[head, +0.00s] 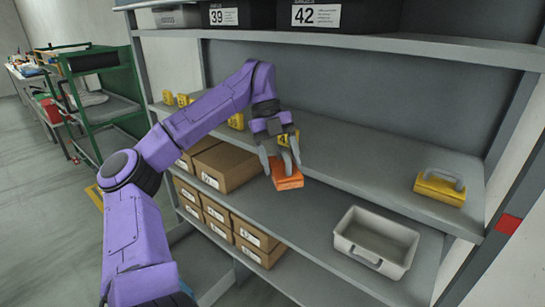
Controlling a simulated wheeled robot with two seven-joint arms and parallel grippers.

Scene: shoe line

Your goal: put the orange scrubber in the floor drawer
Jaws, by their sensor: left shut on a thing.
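The orange scrubber (287,177) is in the head view, near the middle, at the front edge of the middle shelf. My left gripper (284,160) reaches over it from the left with its fingers pointing down and is shut on it. Whether the scrubber touches the shelf cannot be told. I cannot make out a floor drawer for certain. My right gripper is not in view.
A yellow scrubber with a grey handle (440,188) lies on the middle shelf at the right. A grey bin (376,243) stands on the lower shelf. Brown boxes (228,165) fill the left. A green cart (100,95) stands farther left.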

